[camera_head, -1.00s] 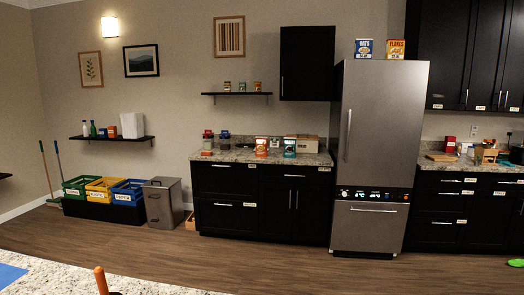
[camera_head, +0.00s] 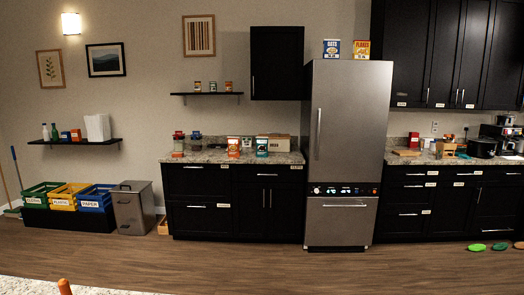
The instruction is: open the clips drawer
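Several black drawers with bar handles and small white labels are in view, all shut. The labels are too small to read, so I cannot tell which is the clips drawer. An upper drawer (camera_head: 196,180) and a lower drawer (camera_head: 196,218) are in the base cabinet left of the fridge. More drawers, including an upper one (camera_head: 405,183) and a lower one (camera_head: 403,222), are right of the fridge. My gripper is not in view.
A steel fridge (camera_head: 347,150) stands between the counters. Recycling bins (camera_head: 95,199) and a steel bin (camera_head: 133,208) stand at the left. A pale speckled counter (camera_head: 110,289) fills the near left edge. Green items (camera_head: 477,247) lie on the floor at right; the middle floor is clear.

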